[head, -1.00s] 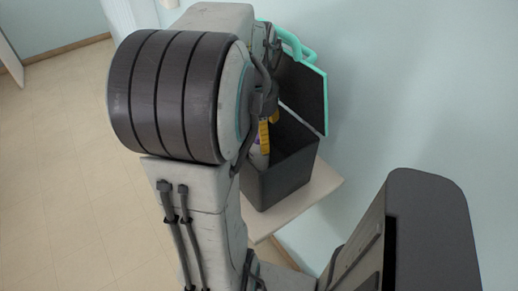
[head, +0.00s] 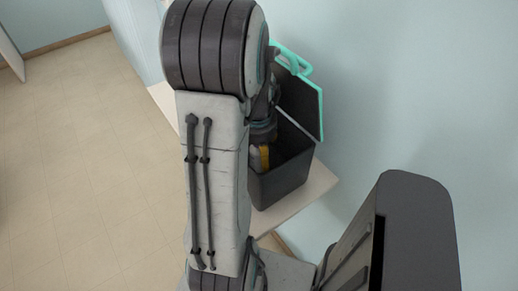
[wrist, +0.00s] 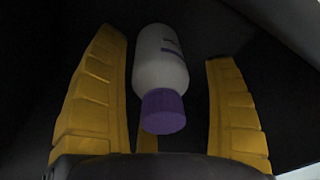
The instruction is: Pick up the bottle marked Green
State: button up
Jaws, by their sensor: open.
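A white bottle with a purple cap (wrist: 160,75) lies between the yellow fingers of my gripper in the wrist view, cap toward the palm. Purple marks show on its side, but I cannot read a name, and no bottle marked Green can be made out. My gripper (wrist: 175,100) is open, with a dark gap on each side of the bottle. In the head view my gripper (head: 260,157) reaches down inside a dark open box (head: 283,183). My arm hides much of the box's inside.
The box stands on a pale shelf (head: 318,185) against the light blue wall. Its teal-edged lid (head: 303,100) is raised at the back. The box walls are close around my gripper. Open tiled floor (head: 80,180) lies to the left.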

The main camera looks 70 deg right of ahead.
jog(key=shift+f, duration=0.3)
jog(key=shift+c, duration=0.5)
jog(key=c, duration=1.2)
jog(key=shift+d+r, duration=0.1)
jog(key=shift+r, duration=0.1)
jog(key=shift+c, duration=0.3)
